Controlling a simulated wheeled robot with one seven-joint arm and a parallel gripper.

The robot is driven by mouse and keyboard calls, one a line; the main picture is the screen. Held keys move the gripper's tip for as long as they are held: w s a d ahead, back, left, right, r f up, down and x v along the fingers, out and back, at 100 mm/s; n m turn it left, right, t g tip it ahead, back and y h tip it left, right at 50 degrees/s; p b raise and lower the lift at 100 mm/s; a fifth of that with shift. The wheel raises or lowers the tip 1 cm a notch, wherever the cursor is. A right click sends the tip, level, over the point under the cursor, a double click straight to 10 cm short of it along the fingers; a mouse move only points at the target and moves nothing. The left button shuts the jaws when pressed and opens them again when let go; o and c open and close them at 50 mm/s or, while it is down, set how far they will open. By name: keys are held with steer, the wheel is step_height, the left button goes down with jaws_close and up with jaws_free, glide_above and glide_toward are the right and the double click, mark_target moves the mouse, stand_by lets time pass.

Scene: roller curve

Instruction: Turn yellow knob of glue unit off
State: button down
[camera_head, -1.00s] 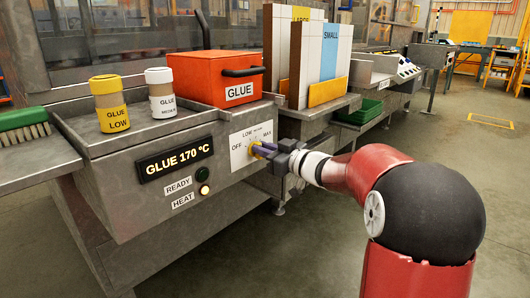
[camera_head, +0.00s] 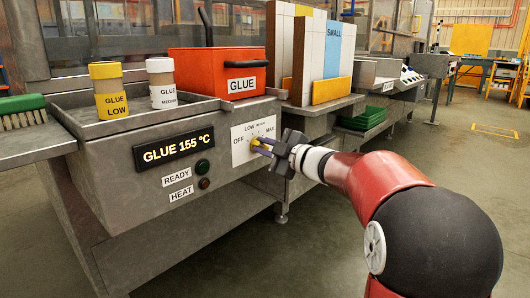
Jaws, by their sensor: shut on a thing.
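The glue unit (camera_head: 120,214) is a grey metal cabinet at the left. On its front is a white dial plate (camera_head: 240,153) marked OFF, LOW, MEDIUM and MAX. The small yellow knob (camera_head: 254,142) is on this plate, mostly covered by my gripper's fingers. Which mark the knob points to is hard to tell. The display (camera_head: 176,149) reads GLUE 155 °C. The green READY lamp (camera_head: 202,167) and the HEAT lamp (camera_head: 204,183) both look dark.
An orange-red GLUE box (camera_head: 197,73) stands on the unit above the dial. Yellow-lidded (camera_head: 110,92) and white-lidded (camera_head: 163,84) glue jars stand to its left. A green brush (camera_head: 22,108) lies far left. Upright boards (camera_head: 302,58) stand behind my gripper. The floor at right is clear.

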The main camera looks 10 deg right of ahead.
steer(key=shift+f+n+b, duration=0.15)
steer(key=shift+n+b, duration=0.15)
steer(key=shift+n, duration=0.3)
steer(key=c, duration=1.4)
jaws_free()
steer(key=shift+s, duration=0.1)
steer(key=v, duration=0.7)
steer(key=shift+s+d, duration=0.2)
steer(key=shift+s, duration=0.05)
